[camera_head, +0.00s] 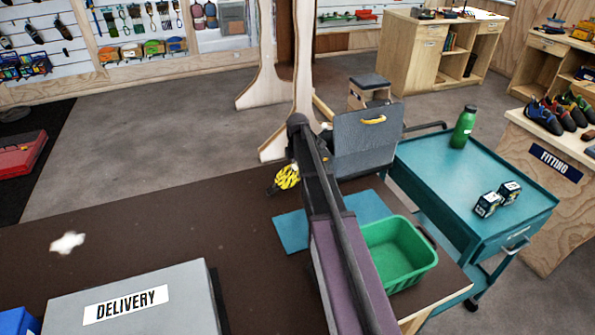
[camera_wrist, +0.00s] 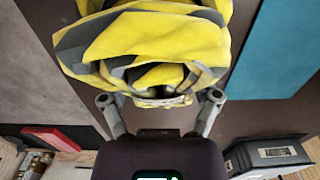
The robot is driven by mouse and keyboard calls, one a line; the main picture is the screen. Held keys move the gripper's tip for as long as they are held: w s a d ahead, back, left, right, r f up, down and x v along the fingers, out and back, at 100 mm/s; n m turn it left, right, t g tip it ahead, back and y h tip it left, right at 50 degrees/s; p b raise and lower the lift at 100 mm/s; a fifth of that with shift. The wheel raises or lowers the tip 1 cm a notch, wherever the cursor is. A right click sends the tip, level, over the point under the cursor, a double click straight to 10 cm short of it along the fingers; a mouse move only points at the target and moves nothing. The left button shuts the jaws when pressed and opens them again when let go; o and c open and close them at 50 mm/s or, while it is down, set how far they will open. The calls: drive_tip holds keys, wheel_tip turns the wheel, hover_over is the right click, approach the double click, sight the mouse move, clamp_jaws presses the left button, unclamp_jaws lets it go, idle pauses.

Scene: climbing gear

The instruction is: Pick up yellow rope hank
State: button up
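The yellow rope hank (camera_head: 287,176) has dark grey strands and hangs at the end of my arm, over the far part of the brown table (camera_head: 150,225). In the wrist view the hank (camera_wrist: 150,45) fills the top middle, close to the camera. My gripper (camera_wrist: 160,99) has a finger on each side of the hank's lower part. The gap between hank and table is hard to judge. In the head view my arm hides most of the gripper.
A teal mat (camera_head: 290,232) and green bin (camera_head: 398,254) are right of the hank. A grey DELIVERY box (camera_head: 185,285) stands near left. A grey yellow-handled case (camera_head: 365,145) stands behind my arm, beside a teal trolley (camera_head: 440,175). The table's middle left is mostly clear.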

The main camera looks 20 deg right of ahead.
drive_tip(key=c, duration=0.5)
drive_tip(key=shift+r, duration=0.2)
wheel_tip(320, 180, up, 4)
drive_tip(key=p, duration=0.4)
drive_tip(key=shift+f, duration=0.2)
drive_tip(key=s+a+r+p, duration=0.1)
drive_tip(key=s+a, duration=0.3)
drive_tip(key=s, duration=1.1)
drive_tip(key=shift+s, duration=0.25)
drive_tip(key=shift+a, duration=0.1)
